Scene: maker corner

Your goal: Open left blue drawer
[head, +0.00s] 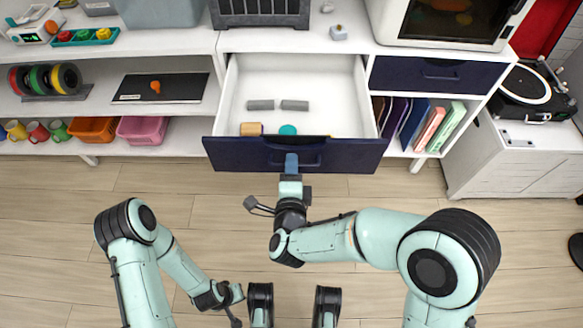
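The left blue drawer (230,154) is pulled far out of the white cabinet, its dark blue front towards me. Inside lie two grey blocks (261,105), a tan block (251,129) and a teal round thing (288,130). The drawer's handle (310,158) is on the front. My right gripper (291,163) is at the middle of this handle and appears closed on it; the fingers are partly hidden by each other. My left gripper (234,294) is low over the floor, away from the drawer; its fingers are not clear.
A second blue drawer (437,74) to the right is shut. Below it stand several upright books (430,128). A black laptop-like panel (160,88) lies on the left shelf. A turntable (527,88) is at the right. The wooden floor (60,220) before the cabinet is clear.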

